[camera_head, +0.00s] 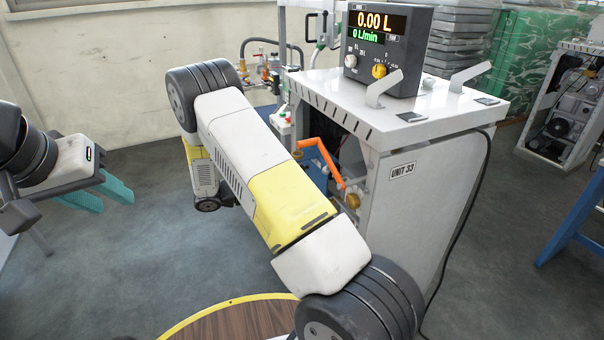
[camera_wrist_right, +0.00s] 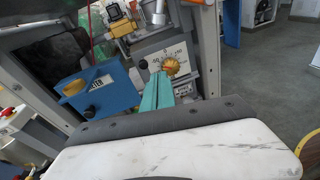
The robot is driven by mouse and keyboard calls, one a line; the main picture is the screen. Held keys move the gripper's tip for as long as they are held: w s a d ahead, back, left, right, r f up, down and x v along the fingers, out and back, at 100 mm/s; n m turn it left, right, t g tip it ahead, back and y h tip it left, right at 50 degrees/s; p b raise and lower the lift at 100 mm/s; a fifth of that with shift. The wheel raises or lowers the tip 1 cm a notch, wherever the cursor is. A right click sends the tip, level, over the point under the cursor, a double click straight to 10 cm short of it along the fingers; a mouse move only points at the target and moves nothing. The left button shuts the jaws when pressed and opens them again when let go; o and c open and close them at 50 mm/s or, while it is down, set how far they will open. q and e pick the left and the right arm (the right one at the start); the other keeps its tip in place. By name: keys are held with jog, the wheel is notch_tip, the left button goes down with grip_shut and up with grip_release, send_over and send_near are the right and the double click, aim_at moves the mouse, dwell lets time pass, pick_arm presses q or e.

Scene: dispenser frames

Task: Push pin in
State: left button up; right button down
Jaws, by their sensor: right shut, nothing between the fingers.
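In the right wrist view, a round brass knob (camera_wrist_right: 171,67), which may be the pin's head, stands in front of a white dial plate (camera_wrist_right: 165,52) inside the cabinet. My right gripper (camera_wrist_right: 160,80) has its teal fingers together and empty, with the tips just below the brass knob; I cannot tell whether they touch it. The knob's shaft is hidden. In the head view my right arm crosses in front of the cabinet and hides the right gripper. My left gripper (camera_head: 103,195) is at the far left, its teal fingers apart and empty, away from the cabinet.
The dispenser cabinet (camera_head: 427,200), marked UNIT 33, carries a display box (camera_head: 387,75) reading 0.00 L. An orange handle (camera_head: 323,160) shows at its open side. A blue box (camera_wrist_right: 97,90) with a brass fitting sits left of the fingers.

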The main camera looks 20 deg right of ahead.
jog(key=w+a+f+n+t+h, duration=0.1)
jog(key=w+a+f+n+t, duration=0.1)
jog(key=shift+w+a+f+n+t+h, duration=0.1)
jog(key=shift+a+f+n+t+h, duration=0.05)
jog(key=shift+f+n+t+h, duration=0.2)
jog(key=d, duration=0.4)
jog(key=w+d, duration=0.1)
jog(key=d, duration=0.9)
jog(key=shift+w, duration=0.2)
jog(key=shift+w+d, duration=0.1)
jog(key=shift+d, duration=1.1)
jog(key=s+a, duration=0.1)
jog(key=a, duration=1.3)
jog(key=shift+s+a, duration=0.2)
